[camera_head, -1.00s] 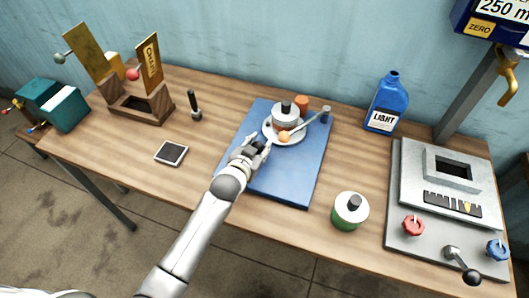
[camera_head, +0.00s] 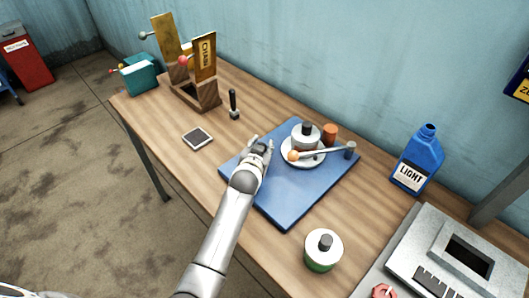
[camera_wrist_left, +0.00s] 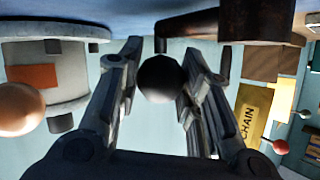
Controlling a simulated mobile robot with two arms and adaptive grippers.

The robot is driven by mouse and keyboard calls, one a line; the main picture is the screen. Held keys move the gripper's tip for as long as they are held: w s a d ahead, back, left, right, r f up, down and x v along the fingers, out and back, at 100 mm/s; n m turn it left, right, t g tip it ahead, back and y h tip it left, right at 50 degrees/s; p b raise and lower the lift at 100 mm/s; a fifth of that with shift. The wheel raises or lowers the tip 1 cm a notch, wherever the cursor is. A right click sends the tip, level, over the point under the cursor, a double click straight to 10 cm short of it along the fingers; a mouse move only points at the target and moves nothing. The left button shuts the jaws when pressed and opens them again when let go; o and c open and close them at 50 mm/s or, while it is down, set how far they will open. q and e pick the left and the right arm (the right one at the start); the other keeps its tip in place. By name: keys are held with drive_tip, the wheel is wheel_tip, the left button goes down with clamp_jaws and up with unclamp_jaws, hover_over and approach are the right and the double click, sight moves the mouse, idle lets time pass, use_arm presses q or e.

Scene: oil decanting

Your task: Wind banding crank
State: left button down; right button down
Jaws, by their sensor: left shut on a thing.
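My left gripper (camera_head: 258,148) is low over the left part of the blue mat (camera_head: 293,205). In the left wrist view its fingers (camera_wrist_left: 157,85) are closed around a dark round knob (camera_wrist_left: 160,78). A thin bent crank rod (camera_wrist_left: 190,25) runs from the knob towards a dark brown cylinder (camera_wrist_left: 258,20). In the head view the gripper hides this crank. To its right, a white round plate (camera_head: 300,163) carries a white pot with a black knob (camera_head: 306,136). An orange ball (camera_head: 294,156) is at the end of a grey rod there. The right gripper is out of view.
An orange cup (camera_head: 330,134) stands behind the plate. A green pot (camera_head: 322,252) is near the front edge. A blue bottle (camera_head: 417,160) and a grey console (camera_head: 455,255) are to the right. A dark-handled tool (camera_head: 234,104) and a wooden stand (camera_head: 195,93) are behind left.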

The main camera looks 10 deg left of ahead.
use_arm(q)
drive_tip(key=shift+w+r, duration=0.1)
drive_tip(key=shift+r, duration=0.05)
drive_tip(key=c, duration=1.4)
unclamp_jaws()
drive_tip(key=o, duration=0.4)
drive_tip(key=shift+v, duration=5.95)
